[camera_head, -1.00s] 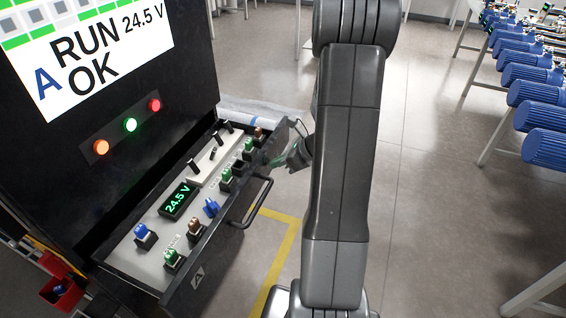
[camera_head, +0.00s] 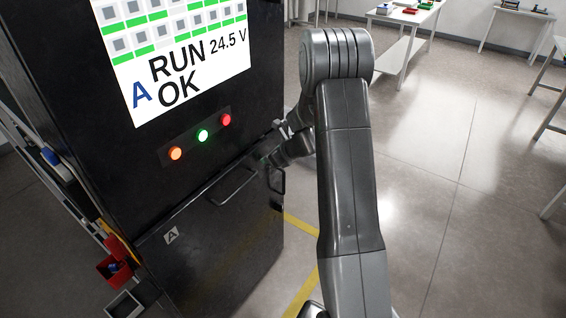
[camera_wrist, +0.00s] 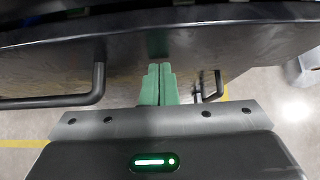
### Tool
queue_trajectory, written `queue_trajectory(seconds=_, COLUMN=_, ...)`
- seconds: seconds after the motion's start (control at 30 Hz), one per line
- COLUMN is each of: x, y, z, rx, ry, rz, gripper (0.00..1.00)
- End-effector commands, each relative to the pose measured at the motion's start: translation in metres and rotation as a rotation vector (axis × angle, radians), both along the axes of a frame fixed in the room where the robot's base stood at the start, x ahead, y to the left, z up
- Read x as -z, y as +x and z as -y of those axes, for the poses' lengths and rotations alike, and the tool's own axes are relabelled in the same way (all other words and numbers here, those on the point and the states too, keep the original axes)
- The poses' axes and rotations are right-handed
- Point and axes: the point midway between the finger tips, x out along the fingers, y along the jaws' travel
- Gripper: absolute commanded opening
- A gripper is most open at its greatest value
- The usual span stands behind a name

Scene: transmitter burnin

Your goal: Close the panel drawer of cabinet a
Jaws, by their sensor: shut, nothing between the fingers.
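Cabinet a (camera_head: 125,185) is the tall black cabinet on the left in the head view, with a screen reading "A RUN OK 24.5 V". Its panel drawer (camera_head: 195,215) shows as a black front marked A, with a bar handle (camera_head: 232,184). The front looks flush with the cabinet, and no panel top shows. My gripper (camera_head: 262,165) is at the right part of the front, partly hard to make out. In the wrist view its green fingers (camera_wrist: 158,84) are together and point at the dark front (camera_wrist: 190,55), touching or very close. The drawer handle (camera_wrist: 65,101) is left of them.
A second handle (camera_head: 277,181) stands right of the drawer handle. Indicator lights (camera_head: 203,136) sit below the screen. Red bins (camera_head: 113,270) are at the cabinet's left side. The floor (camera_head: 430,220) to the right is open, with white tables (camera_head: 405,14) farther back.

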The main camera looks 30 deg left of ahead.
Motion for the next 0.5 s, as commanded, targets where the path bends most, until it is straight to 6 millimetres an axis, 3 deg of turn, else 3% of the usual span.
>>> queue_trajectory(seconds=0.2, x=-0.001, y=0.002, z=-0.022, rx=-0.001, ry=-0.001, rz=0.001, gripper=0.00)
queue_trajectory(seconds=0.5, x=-0.001, y=0.003, z=-0.030, rx=0.001, ry=0.003, rz=0.002, gripper=0.00)
